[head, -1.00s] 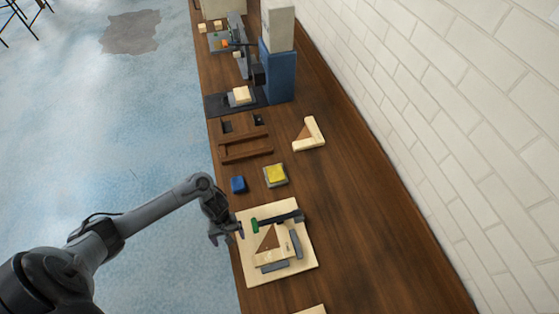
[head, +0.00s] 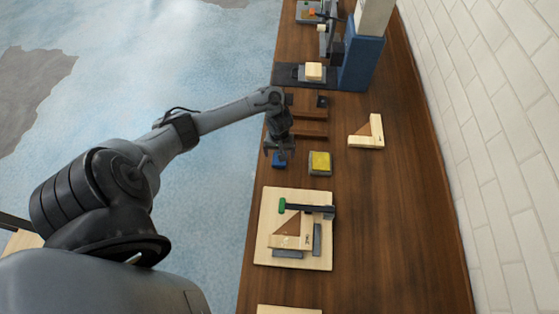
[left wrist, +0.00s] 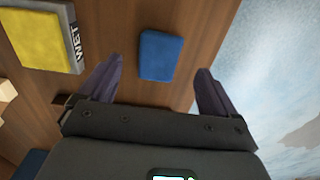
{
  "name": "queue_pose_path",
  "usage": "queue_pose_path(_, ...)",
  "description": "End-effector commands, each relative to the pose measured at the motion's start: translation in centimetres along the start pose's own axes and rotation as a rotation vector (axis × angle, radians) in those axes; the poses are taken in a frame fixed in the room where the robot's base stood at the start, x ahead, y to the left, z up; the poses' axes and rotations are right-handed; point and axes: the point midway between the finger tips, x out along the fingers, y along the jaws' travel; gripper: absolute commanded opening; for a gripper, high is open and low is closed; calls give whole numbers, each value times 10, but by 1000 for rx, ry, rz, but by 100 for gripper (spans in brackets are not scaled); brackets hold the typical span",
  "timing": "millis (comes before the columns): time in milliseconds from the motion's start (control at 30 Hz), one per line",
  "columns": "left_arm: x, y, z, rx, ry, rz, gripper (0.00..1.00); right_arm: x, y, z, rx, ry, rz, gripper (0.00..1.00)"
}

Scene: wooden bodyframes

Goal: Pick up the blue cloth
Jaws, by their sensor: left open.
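The blue cloth (head: 279,160) is a small folded blue block shape on the wooden bench, near its left edge. In the left wrist view the blue cloth (left wrist: 160,56) lies flat on the wood, ahead of and between my fingers, with a gap on both sides. My left gripper (head: 280,148) is at the cloth in the head view. In the left wrist view my left gripper (left wrist: 158,80) is open with nothing between its fingers. My right gripper is in neither view.
A yellow sponge on a grey pad (head: 320,162) lies right of the cloth. A wooden board (head: 262,245) with a clamp and frame pieces is nearer. A brown wooden rack (head: 310,112) and a wooden corner piece (head: 368,134) lie farther back. The floor drops off left of the bench.

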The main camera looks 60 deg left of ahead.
Motion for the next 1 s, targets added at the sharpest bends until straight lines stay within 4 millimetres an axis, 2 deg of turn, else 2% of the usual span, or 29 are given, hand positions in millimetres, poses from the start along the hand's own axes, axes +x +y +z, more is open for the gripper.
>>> queue_pose_path(433,48,-1,0,-1,-2,-1,92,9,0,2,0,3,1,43)
queue_pose_path(767,53,-1,0,0,0,0,92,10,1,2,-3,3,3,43)
queue_pose_path(867,53,-1,0,0,0,0,79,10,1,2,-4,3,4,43)
queue_pose_path(1000,52,-1,0,0,0,0,58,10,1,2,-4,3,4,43)
